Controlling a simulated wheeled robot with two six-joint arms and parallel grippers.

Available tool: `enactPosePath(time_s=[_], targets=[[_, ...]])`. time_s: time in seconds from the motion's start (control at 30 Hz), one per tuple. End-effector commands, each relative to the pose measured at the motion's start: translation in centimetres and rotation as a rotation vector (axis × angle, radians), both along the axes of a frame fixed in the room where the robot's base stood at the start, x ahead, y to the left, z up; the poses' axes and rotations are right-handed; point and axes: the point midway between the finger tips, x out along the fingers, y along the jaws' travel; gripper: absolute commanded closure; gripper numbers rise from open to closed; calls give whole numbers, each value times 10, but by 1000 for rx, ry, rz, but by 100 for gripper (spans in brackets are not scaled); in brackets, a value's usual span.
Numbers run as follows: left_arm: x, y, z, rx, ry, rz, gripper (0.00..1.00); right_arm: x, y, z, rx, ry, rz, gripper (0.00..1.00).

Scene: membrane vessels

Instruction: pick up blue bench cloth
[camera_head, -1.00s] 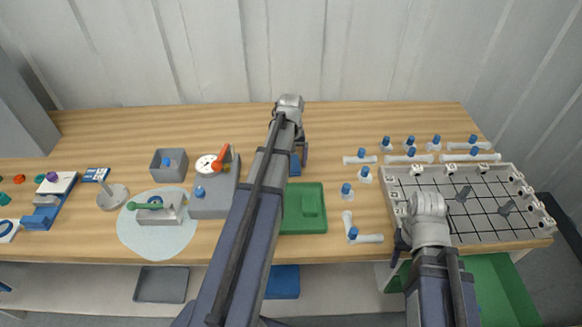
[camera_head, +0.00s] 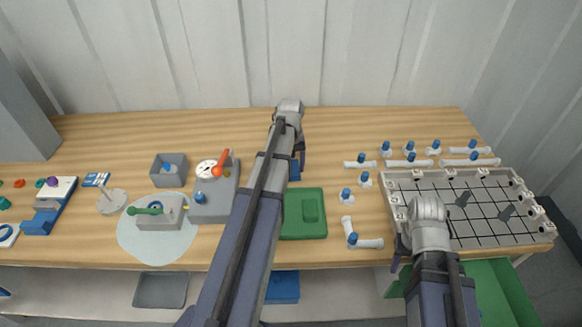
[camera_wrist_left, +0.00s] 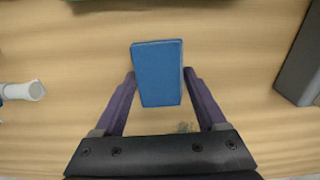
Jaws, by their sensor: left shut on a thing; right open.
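The blue bench cloth (camera_wrist_left: 157,72) is a flat blue rectangle over the wood bench top in the left wrist view. It lies between the two fingers of my left gripper (camera_wrist_left: 158,76), which is shut on it at its side edges. In the head view the cloth (camera_head: 294,170) shows partly beside my left arm, behind the green tray. Whether it touches the bench cannot be told. My right gripper (camera_head: 402,246) is open at the front left corner of the grey grid tray, mostly hidden by its own wrist.
A green tray (camera_head: 318,232) stands just in front of the cloth. The grey grid tray (camera_head: 400,176) is at right, with white tubes and blue-capped fittings around it. A grey device with a gauge (camera_head: 222,205) stands to the left. The bench behind the cloth is clear.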

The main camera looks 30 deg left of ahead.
Motion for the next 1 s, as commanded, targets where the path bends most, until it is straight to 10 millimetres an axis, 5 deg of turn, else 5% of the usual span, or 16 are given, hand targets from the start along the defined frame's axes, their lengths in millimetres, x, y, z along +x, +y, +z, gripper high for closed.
enactPosePath(time_s=[0.7, 1.0], targets=[[0, 0, 92, 0, 0, 0, 80, 0, 0, 92, 0, 0, 0, 50], [0, 0, 98, 0, 0, 0, 80, 0, 0, 98, 0, 0, 1, 50]])
